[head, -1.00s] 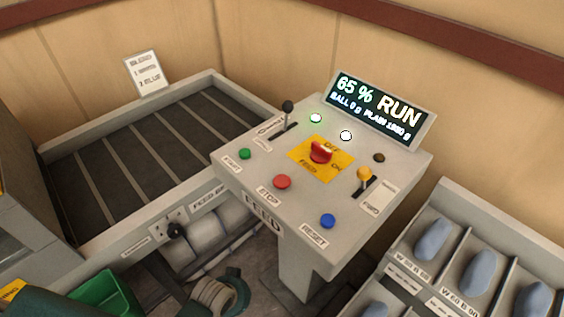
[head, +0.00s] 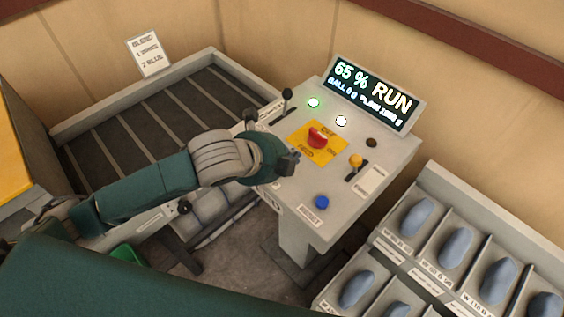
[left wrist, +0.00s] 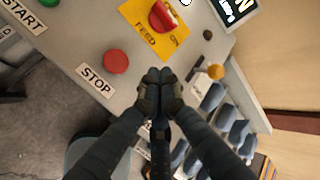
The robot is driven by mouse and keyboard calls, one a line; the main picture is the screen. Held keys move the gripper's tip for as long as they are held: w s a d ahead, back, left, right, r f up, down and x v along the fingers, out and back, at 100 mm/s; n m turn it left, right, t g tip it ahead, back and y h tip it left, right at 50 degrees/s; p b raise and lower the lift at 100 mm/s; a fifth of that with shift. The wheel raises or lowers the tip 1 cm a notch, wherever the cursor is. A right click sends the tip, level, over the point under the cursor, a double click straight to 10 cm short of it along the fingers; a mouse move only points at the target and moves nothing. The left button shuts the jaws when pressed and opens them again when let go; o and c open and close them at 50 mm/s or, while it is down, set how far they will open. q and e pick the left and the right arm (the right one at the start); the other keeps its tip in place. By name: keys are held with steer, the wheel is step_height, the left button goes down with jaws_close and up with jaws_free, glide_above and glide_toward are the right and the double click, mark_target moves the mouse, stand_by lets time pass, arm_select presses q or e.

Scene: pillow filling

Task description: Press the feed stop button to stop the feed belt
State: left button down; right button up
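The red stop button (left wrist: 116,61) shows in the left wrist view, with its "STOP" label (left wrist: 96,81) beside it. In the head view my left gripper hides this button. My left gripper (head: 290,161) is over the near part of the feed control panel (head: 398,150). In the left wrist view its fingertips (left wrist: 160,76) are together with nothing seen between them, a little to the right of the button and apart from it in the picture. The display (head: 371,93) reads "65 % RUN". My right gripper is not in view.
A red rotary switch (head: 316,136) on a yellow plate, a yellow lever (head: 356,161), a blue reset button (head: 321,202) and a black-knobbed lever (head: 286,96) stand close by. The slatted belt (head: 130,120) lies left. A bin rack (head: 428,171) with blue items stands right.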

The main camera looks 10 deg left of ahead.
arm_select(q)
steer(key=w+a+r+m, duration=0.2)
steer(key=w+a+m, duration=0.2)
steer(key=m, duration=0.1)
steer(key=shift+r+t+y, duration=0.3)
steer(key=shift+r, duration=0.1)
step_height(320, 180, down, 8)
steer(key=b, duration=0.7)
steer(key=shift+r+b, duration=0.1)
steer(key=shift+b, duration=0.25)
steer(key=shift+f, duration=0.5)
steer(key=shift+f, duration=0.1)
steer(key=shift+f, duration=0.3)
stand_by(0.4)
